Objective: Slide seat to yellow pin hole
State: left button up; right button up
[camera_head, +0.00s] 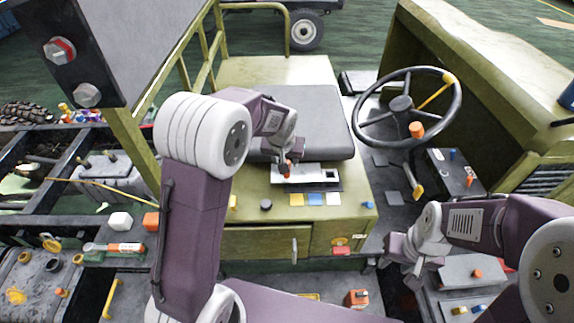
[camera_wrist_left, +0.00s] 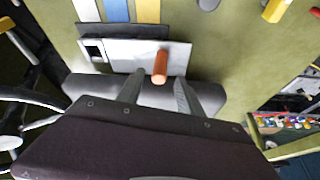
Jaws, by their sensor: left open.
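The dark grey seat (camera_head: 308,108) rests on the olive seat box (camera_head: 235,72) in the head view. A pale latch plate (camera_head: 318,172) lies at its front edge, with an orange pin (camera_head: 287,168) upright near its left end. Blue, white and yellow marks (camera_wrist_left: 147,10) lie in front of the plate; the yellow one is nearest the pin. My left gripper (camera_wrist_left: 158,92) is open, its fingers apart on either side of the orange pin (camera_wrist_left: 159,67) in the wrist view. The pin hole itself is hidden. My right gripper (camera_head: 402,262) is away at the lower right, its jaws unclear.
A steering wheel (camera_head: 407,107) stands right of the seat. A black knob (camera_head: 266,205) and a yellow peg (camera_head: 233,202) stand on the box's front ledge.

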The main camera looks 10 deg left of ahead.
pick_arm(q)
jog(key=p+x, duration=0.1)
jog(key=x, duration=0.5)
jog(key=shift+w+f, duration=0.3)
jog(key=shift+f, duration=0.05)
jog(key=shift+s+r, duration=0.1)
jog(key=shift+s, duration=0.05)
jog(key=shift+c, duration=0.5)
grip_shut()
